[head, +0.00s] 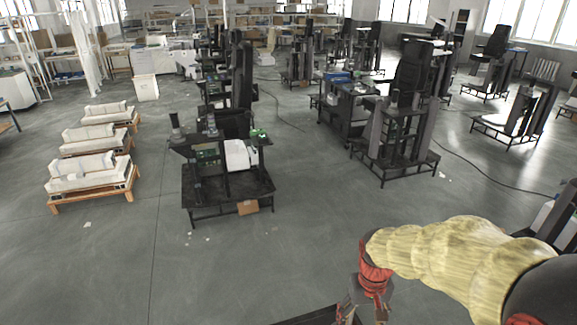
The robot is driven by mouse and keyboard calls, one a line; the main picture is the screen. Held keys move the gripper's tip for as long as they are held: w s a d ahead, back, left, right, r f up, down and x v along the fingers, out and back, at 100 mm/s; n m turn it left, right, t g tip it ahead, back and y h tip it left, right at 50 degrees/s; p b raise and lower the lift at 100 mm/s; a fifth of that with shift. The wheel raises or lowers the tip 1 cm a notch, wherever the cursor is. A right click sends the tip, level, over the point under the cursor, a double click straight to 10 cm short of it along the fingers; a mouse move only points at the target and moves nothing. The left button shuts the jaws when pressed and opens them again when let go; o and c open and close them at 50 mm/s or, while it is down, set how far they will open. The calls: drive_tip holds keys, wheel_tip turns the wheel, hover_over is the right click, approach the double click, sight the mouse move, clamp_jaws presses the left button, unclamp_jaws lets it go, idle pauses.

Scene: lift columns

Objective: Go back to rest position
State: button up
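My arm comes in from the lower right in the head view, with a pale yellow padded sleeve and a red wrist joint. My gripper (362,312) is at the bottom edge below the red wrist, and the frame cuts it off. Its fingertips are not clear, so I cannot tell whether it is open or shut, or whether it holds anything. A dark flat surface (305,317) shows at the bottom edge, just left of my gripper.
A dark workstation (228,190) stands ahead, left of centre. Another station (395,150) stands farther right. Pallets with white parts (92,182) line the left. A cable (478,170) lies on the right floor. The grey floor (300,220) between the stations is clear.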

drive_tip(key=s+r+t+b, duration=0.3)
drive_tip(key=s+t+b, duration=0.3)
drive_tip(key=s+b, duration=0.7)
drive_tip(key=shift+r+b, duration=0.25)
drive_tip(key=shift+b, duration=0.6)
